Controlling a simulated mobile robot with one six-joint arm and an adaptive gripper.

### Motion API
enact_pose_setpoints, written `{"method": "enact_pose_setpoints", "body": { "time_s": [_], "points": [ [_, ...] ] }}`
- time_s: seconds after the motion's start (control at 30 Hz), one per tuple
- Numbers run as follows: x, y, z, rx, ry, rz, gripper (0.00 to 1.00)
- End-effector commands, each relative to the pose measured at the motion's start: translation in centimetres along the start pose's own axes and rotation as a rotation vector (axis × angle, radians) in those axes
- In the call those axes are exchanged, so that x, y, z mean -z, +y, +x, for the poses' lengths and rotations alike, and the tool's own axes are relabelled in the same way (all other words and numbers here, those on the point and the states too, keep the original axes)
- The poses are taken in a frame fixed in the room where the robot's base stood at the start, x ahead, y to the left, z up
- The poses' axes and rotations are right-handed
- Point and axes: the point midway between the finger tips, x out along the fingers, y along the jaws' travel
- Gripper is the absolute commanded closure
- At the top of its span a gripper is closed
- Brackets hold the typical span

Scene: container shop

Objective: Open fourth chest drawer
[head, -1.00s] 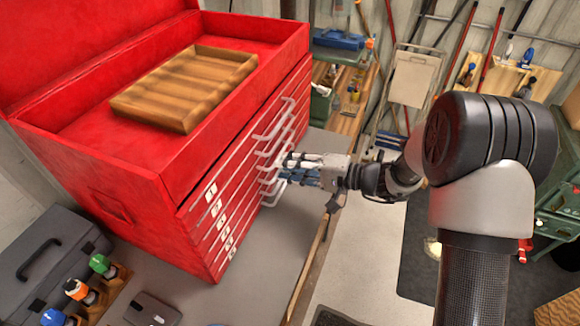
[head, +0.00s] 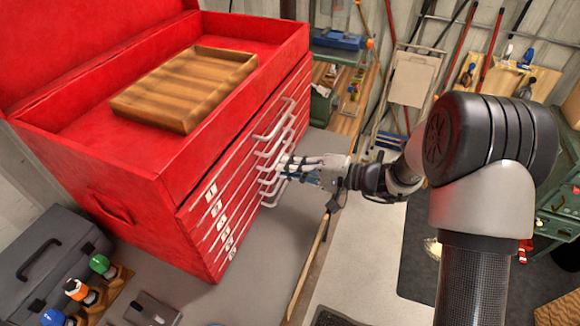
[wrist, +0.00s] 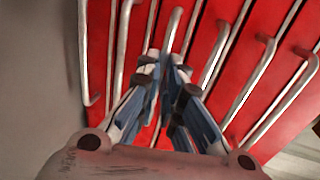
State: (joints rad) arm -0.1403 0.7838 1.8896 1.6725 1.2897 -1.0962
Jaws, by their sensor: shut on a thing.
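The red tool chest (head: 140,185) stands at the left in the head view, its front a stack of drawers with pale bar handles (head: 272,134). The drawer fronts look flush, with none clearly pulled out. My gripper (head: 292,167) is at the handles in the middle of the stack. In the wrist view its blue-grey fingers (wrist: 166,75) are shut on the fourth drawer handle (wrist: 174,28), with other handles close on both sides. The fingers hide the lower part of that handle. Number labels (head: 217,208) show at the drawers' near ends.
A wooden tray (head: 185,85) lies on the chest's open top. A dark case (head: 45,262) and bottles with coloured caps (head: 76,290) stand at the lower left. The grey worktop (head: 255,265) in front of the chest is mostly bare.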

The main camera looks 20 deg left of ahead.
Motion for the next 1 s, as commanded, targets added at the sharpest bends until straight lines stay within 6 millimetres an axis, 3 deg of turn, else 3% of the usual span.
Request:
{"method": "enact_pose_setpoints", "body": {
  "time_s": [0.27, 0.7, 1.0],
  "points": [
    [0.1, 0.7, -2.4, 0.000, 0.004, 0.000, 1.00],
    [0.1, 3.2, -14.1, -0.001, 0.007, 0.001, 1.00],
    [0.0, 4.2, -19.6, -0.001, 0.003, 0.001, 1.00]
  ]
}}
